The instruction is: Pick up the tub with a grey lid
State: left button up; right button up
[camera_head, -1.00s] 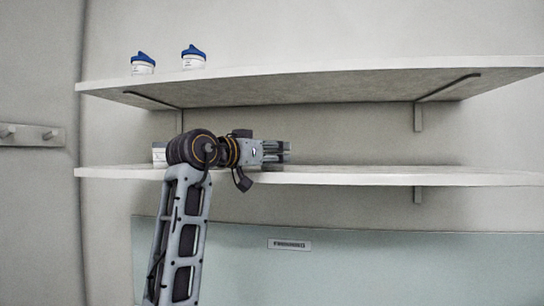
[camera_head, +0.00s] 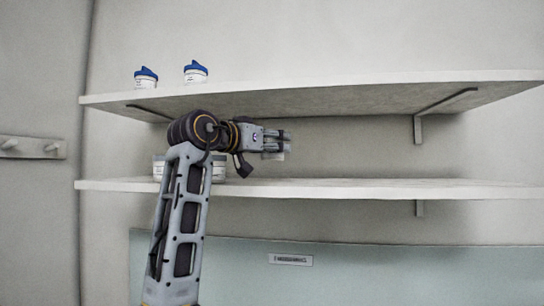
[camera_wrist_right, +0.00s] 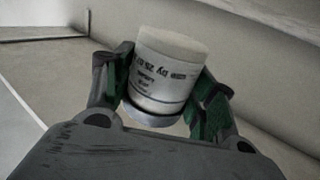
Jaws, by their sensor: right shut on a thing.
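My right gripper (camera_head: 284,140) is shut on a white tub (camera_wrist_right: 165,70) with a grey lid (camera_wrist_right: 152,117) and printed text. In the right wrist view the tub sits between both green-padded fingers, its text upside down and its lid toward the bottom of the picture. In the head view only a pale part of this tub (camera_head: 273,156) shows below the fingers. The gripper and tub are above the lower shelf (camera_head: 350,184), apart from it, and below the upper shelf (camera_head: 310,85). My left gripper is not in view.
Two tubs with blue lids, one on the left (camera_head: 146,78) and one beside it (camera_head: 195,72), stand on the upper shelf. Two more tubs (camera_head: 158,168) (camera_head: 219,168) stand partly hidden behind my arm on the lower shelf. The lower shelf's right side is clear.

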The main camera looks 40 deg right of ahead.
jog(key=shift+r, duration=2.05)
dwell(1.1)
